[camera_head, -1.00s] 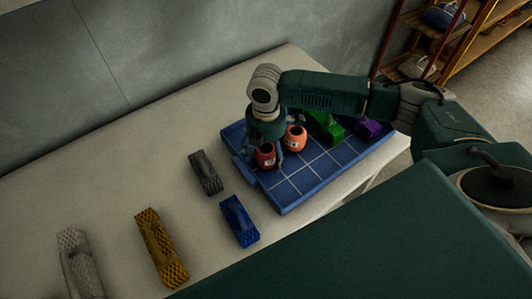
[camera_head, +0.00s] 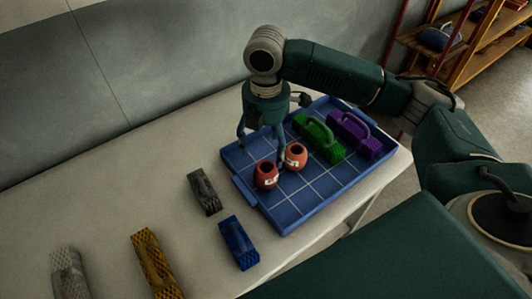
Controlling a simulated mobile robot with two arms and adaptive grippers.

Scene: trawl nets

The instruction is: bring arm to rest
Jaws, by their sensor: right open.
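My right gripper (camera_head: 261,142) is open and empty. It hangs fingers down over the left back part of the blue tray (camera_head: 318,193), above and behind two red pots. The nearer red pot (camera_head: 266,175) and the other red pot (camera_head: 295,157) stand upright in the tray, clear of the fingers as far as I can tell. My right arm reaches in from the right, over the tray's back edge. My left gripper is not in view.
A green net bundle (camera_head: 318,138) and a purple one (camera_head: 354,133) lie in the tray. Black (camera_head: 205,192), blue (camera_head: 239,243), yellow (camera_head: 155,262) and grey (camera_head: 70,273) bundles lie on the pale table (camera_head: 110,190). A wall (camera_head: 130,60) stands behind; a shelf (camera_head: 465,45) stands back right.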

